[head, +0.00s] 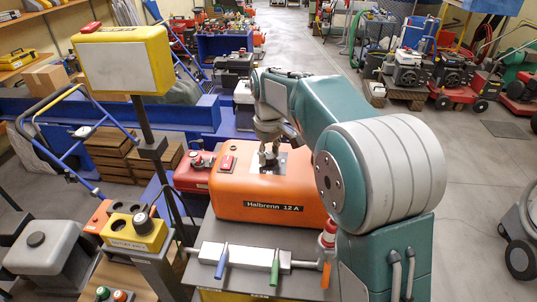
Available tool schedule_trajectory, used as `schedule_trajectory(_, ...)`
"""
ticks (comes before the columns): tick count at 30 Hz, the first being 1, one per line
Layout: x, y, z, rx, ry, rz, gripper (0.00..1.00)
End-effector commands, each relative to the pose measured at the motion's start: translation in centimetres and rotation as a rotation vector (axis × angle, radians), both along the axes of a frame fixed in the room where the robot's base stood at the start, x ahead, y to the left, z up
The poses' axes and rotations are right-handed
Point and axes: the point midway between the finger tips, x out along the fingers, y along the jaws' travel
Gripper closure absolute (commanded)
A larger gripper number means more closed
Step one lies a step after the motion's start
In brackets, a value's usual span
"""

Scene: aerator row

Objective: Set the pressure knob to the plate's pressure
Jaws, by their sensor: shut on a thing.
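An orange machine housing (232,190) stands in the middle of the head view. A black label (274,207) on its front reads "Halbrenn 12 A". A silver plate (294,163) lies on its top; any pressure marking there is too small to read. My gripper (268,158) points down over this plate and is shut on a small dark knob. The fingers hide most of the knob, and its pointer and setting cannot be made out.
A grey bench with a white bar and blue (221,262) and green (275,267) levers is in front. A yellow box (135,232) with a black knob stands at left, near a yellow-framed sign (122,62) on a pole. A red machine (192,172) is behind.

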Motion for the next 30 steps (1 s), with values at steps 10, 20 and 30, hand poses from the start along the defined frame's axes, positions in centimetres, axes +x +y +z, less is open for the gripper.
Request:
schedule_trajectory(10,-0.06,0.01,-0.26,-0.001,0.005,-0.327,0.99)
schedule_trajectory(20,-0.10,0.03,-0.30,-0.002,0.006,-0.639,0.99)
schedule_trajectory(30,-0.13,0.06,-0.33,-0.003,0.007,-0.911,0.99)
